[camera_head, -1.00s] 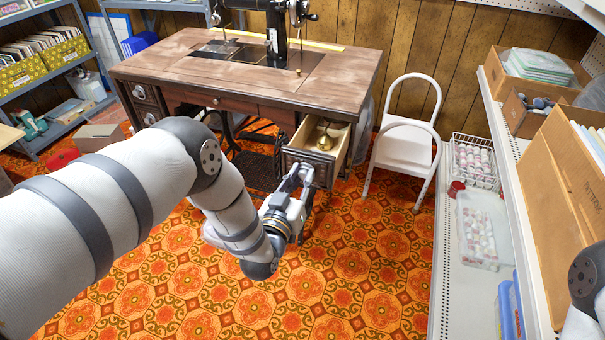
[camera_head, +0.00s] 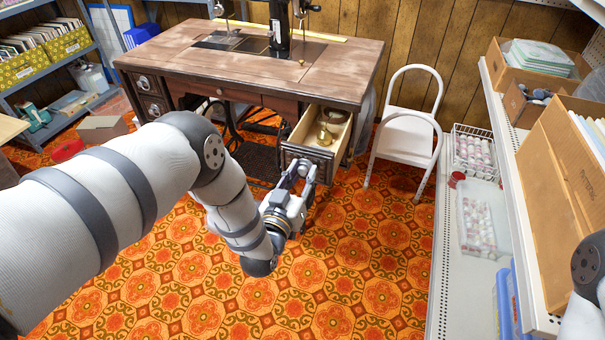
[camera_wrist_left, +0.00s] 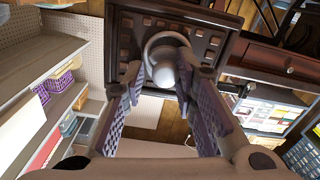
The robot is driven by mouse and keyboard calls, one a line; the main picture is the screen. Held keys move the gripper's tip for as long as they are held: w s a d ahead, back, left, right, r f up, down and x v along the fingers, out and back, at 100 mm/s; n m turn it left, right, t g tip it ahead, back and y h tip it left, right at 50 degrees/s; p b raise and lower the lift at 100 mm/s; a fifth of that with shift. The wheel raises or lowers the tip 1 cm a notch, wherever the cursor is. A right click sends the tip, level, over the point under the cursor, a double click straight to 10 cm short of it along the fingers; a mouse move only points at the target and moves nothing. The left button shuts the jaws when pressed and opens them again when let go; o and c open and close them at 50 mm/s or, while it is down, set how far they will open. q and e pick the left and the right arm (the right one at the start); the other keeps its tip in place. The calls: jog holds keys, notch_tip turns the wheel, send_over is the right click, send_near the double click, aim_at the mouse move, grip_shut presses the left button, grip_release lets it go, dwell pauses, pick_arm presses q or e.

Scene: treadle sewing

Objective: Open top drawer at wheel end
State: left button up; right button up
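The sewing table (camera_head: 330,82) has a dark wooden drawer (camera_head: 312,155) pulled out at its right end, with brass-coloured items (camera_head: 327,132) inside. My left gripper (camera_head: 302,172) is just in front of this drawer's face. In the left wrist view, the dark studded drawer front (camera_wrist_left: 205,45) carries a round pale knob (camera_wrist_left: 163,72) with a ring around it. The two fingers of my left gripper (camera_wrist_left: 159,80) stand open on either side of the knob, with visible gaps. My right gripper is not in view.
A white chair (camera_head: 405,140) stands right of the open drawer. A shelf unit with boxes (camera_head: 465,250) runs along the right side. More shelves (camera_head: 40,85) are at the left. The patterned floor (camera_head: 350,260) in front of the drawer is clear.

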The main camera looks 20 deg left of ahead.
pick_arm(q)
jog(key=shift+a, duration=0.45)
jog(key=s, duration=1.2)
jog(key=shift+d, duration=0.1)
